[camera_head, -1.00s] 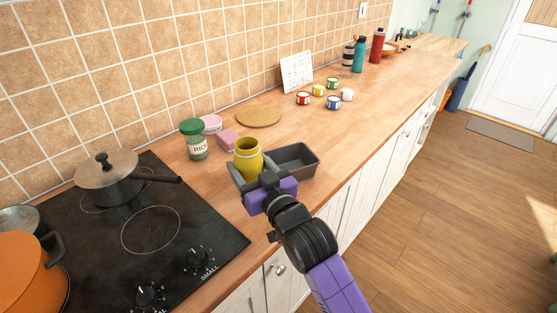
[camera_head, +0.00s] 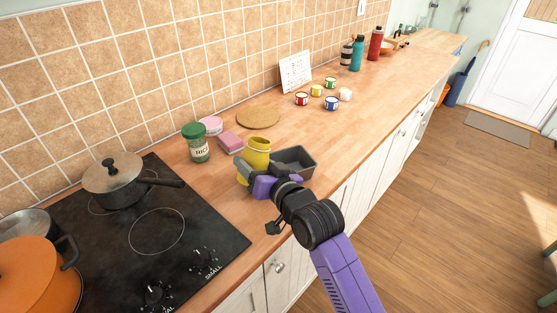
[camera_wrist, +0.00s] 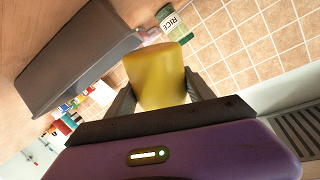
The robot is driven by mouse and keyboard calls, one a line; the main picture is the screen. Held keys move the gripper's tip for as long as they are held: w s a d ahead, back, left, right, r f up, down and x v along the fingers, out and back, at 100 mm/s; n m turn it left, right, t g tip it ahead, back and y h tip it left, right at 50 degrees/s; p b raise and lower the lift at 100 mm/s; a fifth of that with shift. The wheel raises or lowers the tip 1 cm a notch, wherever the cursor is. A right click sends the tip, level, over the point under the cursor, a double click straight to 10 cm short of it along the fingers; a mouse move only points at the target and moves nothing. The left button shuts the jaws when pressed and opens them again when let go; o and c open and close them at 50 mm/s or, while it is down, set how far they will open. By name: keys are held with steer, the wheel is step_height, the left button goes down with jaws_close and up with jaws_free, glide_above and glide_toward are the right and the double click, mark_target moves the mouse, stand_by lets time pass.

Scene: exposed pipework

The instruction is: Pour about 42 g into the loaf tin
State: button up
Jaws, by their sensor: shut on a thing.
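A yellow cup-like container (camera_head: 257,155) is held by my gripper (camera_head: 247,172), which is shut on it. It stands roughly upright in the head view, and its contents are hidden. In the wrist view the yellow container (camera_wrist: 156,75) sits between the two fingers. The dark grey loaf tin (camera_head: 301,163) rests on the counter just right of the container. Part of the tin is hidden behind the container and my gripper. The tin also shows at the upper left of the wrist view (camera_wrist: 75,60). I see nothing falling into it.
The hob with a lidded pan (camera_head: 115,180) and an orange pot (camera_head: 35,275) is at left. Several small tins (camera_head: 331,103) stand farther right.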

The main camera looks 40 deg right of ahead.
mark_target(264, 156)
steer(key=shift+w+d+r+m+g+y+p, duration=0.15)
steer(key=shift+d+m+g+y+p, duration=0.15)
steer(key=shift+d+m+p, duration=0.55)
steer(key=shift+a+m+g+y+p, duration=0.15)
steer(key=shift+m+g+y+p, duration=0.25)
steer(key=shift+m, duration=0.45)
steer(key=shift+a+r+m+y+p, duration=0.15)
steer(key=shift+m+y+p, duration=0.15)
steer(key=shift+m+p, duration=0.25)
steer(key=shift+f+m+g+y, duration=0.3)
steer(key=shift+f+m+y, duration=0.25)
steer(key=shift+m+y, duration=0.45)
steer(key=shift+d+m+p, duration=0.25)
steer(key=shift+m+p, duration=0.2)
steer(key=shift+p, duration=0.15)
steer(key=shift+d+f+m+p, duration=0.15)
steer(key=shift+d+m+p, duration=0.15)
steer(key=shift+d+p, duration=0.05)
steer(key=shift+d+r+m+y+p, duration=0.1)
steer(key=shift+r+m+y+p, duration=0.4)
steer(key=shift+p, duration=0.7)
steer(key=shift+d+f+m+y+p, duration=0.25)
steer(key=shift+f+m+y+p, duration=0.15)
steer(key=shift+m+y+p, duration=0.25)
steer(key=shift+w+d+r+m+y+p, duration=0.1)
steer(key=shift+d+r+m+y+p, duration=0.25)
steer(key=shift+m+p, duration=0.25)
